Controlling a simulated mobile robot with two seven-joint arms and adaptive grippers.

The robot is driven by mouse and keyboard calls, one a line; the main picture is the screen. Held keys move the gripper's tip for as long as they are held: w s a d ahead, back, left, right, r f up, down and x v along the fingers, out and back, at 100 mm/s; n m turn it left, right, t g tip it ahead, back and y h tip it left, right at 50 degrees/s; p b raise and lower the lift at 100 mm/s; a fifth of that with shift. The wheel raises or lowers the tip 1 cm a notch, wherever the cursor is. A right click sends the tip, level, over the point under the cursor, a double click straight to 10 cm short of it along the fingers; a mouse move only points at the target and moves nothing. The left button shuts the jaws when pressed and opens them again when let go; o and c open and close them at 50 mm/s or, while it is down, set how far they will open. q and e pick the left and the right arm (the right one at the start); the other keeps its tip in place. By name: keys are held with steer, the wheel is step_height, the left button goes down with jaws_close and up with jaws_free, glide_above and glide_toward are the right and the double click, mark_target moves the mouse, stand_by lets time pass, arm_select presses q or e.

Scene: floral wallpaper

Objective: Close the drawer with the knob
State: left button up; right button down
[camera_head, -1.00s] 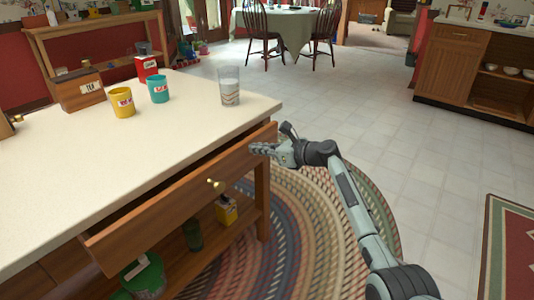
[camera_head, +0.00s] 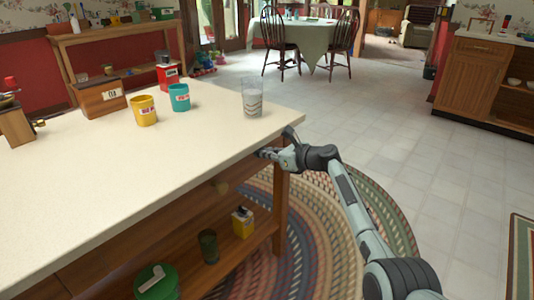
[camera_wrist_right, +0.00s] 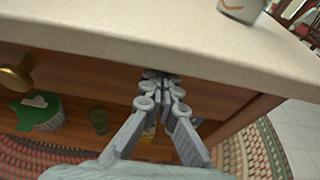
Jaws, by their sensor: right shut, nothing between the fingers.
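The wooden drawer front (camera_head: 245,170) sits under the cream countertop's front edge, with no open drawer interior showing. Its brass knob (camera_head: 220,187) is partly shaded in the head view, and it also shows at the left of the wrist view (camera_wrist_right: 17,76). My right gripper (camera_head: 268,153) is shut and empty. Its fingertips (camera_wrist_right: 162,77) are at the drawer front, right of the knob and just below the counter edge. They look to be touching the front or very close to it. My left gripper is out of view.
The countertop (camera_head: 90,180) holds a glass (camera_head: 252,98), yellow and teal cups, and boxes. Below the drawer, a shelf holds a green container (camera_head: 156,282), a dark green jar (camera_head: 208,247) and a yellow box (camera_head: 242,223). Open floor lies to the right.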

steer(key=v, duration=1.2)
steer(key=s+d+f+n+g+h, duration=0.1)
steer(key=s+d+f+n+h, duration=0.1)
steer(key=s+d+f+n, duration=0.4)
steer(key=s+d+f+n+g+h, duration=0.1)
steer(key=s+d+f+n+h, duration=0.2)
steer(key=s+f, duration=0.6)
steer(key=s+d+f+n+g+h, duration=0.15)
steer(key=s+d+f+n, duration=0.3)
steer(key=f, duration=0.55)
steer(key=s+d+f+n+h, duration=0.2)
steer(key=s+d+n, duration=0.1)
steer(key=s, duration=0.4)
steer(key=s+d+f+n+g+h, duration=0.1)
steer(key=s+d+n, duration=0.3)
steer(key=s, duration=0.4)
steer(key=s+d+f+n+h, duration=0.3)
steer(key=s+d+n, duration=0.1)
steer(key=s+n, duration=0.2)
steer(key=shift+s+d+g, duration=0.2)
steer(key=shift+s+g, duration=0.15)
steer(key=shift+s, duration=0.4)
steer(key=shift+h, duration=0.25)
